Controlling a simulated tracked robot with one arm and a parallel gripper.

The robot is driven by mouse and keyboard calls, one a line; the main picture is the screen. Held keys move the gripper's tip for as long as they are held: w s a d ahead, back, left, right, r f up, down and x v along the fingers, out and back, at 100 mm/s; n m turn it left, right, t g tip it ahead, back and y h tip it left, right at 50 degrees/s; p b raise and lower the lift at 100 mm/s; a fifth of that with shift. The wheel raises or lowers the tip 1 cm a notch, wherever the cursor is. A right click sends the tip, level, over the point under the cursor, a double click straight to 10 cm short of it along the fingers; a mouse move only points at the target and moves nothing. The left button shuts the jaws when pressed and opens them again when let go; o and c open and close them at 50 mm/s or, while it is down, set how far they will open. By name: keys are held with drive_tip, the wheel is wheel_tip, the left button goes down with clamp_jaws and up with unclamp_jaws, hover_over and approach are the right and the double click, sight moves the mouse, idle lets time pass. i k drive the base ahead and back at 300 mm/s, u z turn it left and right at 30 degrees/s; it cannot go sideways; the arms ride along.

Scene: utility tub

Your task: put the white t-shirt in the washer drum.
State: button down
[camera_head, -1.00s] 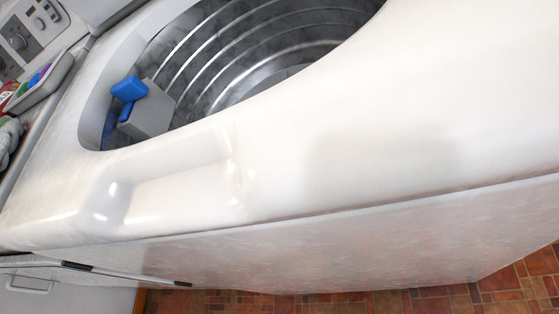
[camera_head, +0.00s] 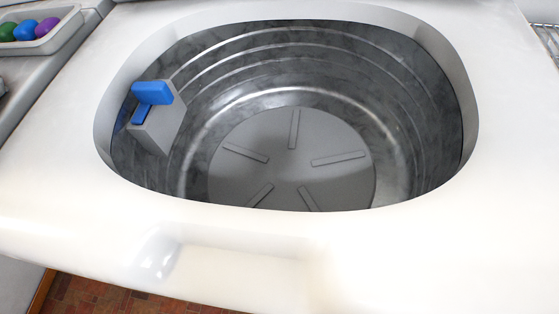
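The washer drum (camera_head: 292,157) is seen from above through the wide opening in the white washer top. Its ribbed metal wall and round grey bottom plate with raised bars show, and the visible part is empty. The near lower part of the wall is hidden by the front rim. A grey block (camera_head: 158,126) with a blue piece (camera_head: 152,94) on it sits inside the opening at the left. No white t-shirt shows in the view. My gripper does not show either.
The white washer top (camera_head: 510,190) surrounds the opening, with a shallow recess at its front. A pale tray (camera_head: 62,38) with green, blue and purple balls lies at the upper left. Red-brown tiled floor (camera_head: 110,300) shows at the lower left.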

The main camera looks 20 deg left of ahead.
sight(341, 173)
drive_tip(key=u, duration=0.05)
drive_tip(key=i, duration=1.3)
